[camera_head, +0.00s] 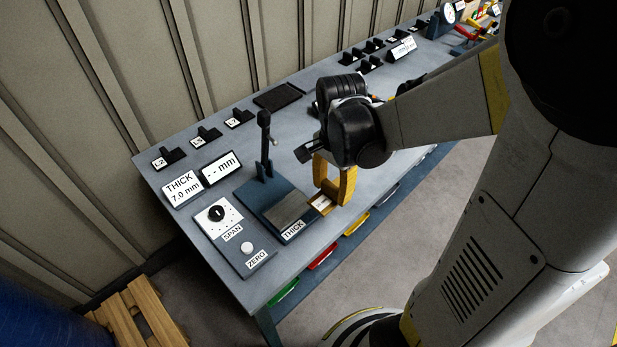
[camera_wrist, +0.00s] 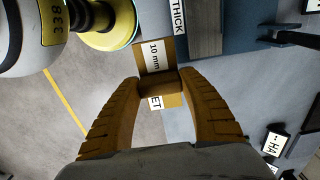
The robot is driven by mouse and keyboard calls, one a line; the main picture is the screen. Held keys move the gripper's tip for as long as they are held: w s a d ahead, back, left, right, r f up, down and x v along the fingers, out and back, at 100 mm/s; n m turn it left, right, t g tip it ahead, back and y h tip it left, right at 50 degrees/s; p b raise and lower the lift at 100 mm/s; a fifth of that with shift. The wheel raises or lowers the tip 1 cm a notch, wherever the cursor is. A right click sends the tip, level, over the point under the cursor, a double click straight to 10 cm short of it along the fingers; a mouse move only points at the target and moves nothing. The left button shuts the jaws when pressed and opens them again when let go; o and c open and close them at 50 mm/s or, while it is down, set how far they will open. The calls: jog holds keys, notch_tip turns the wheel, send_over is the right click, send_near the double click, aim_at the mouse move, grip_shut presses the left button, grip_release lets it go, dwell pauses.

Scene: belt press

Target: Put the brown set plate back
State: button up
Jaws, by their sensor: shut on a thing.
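The brown set plate (camera_wrist: 155,57), labelled "10 mm", is between my fingertips in the wrist view. My gripper (camera_wrist: 158,86) is shut on the raised brown part at its near end. A tan patch with a white label ending in "ET" (camera_wrist: 156,102) shows below it, partly hidden. In the head view my gripper (camera_head: 335,192) points down at the bench's front edge, right of the thickness gauge (camera_head: 290,209). A small tan piece with a white label (camera_head: 321,203) shows by the fingertips. I cannot tell whether the plate touches the bench.
The gauge has an upright lever (camera_head: 264,145). Left of it are a SPAN and ZERO panel (camera_head: 233,236), a "THICK 7.0 mm" sign (camera_head: 182,188) and a display reading "-- mm" (camera_head: 219,169). Small labelled black holders (camera_head: 203,137) line the back. Coloured bins (camera_head: 322,258) sit below the front edge.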

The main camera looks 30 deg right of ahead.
jog(key=b, duration=0.4)
send_over(289, 209)
notch_tip(289, 209, down, 7)
jog(key=shift+w+f, duration=0.1)
jog(key=shift+f+b, duration=0.7)
jog(key=shift+f, duration=1)
jog(key=shift+f, duration=0.2)
jog(key=o, duration=1.2)
jog(key=shift+o, duration=0.8)
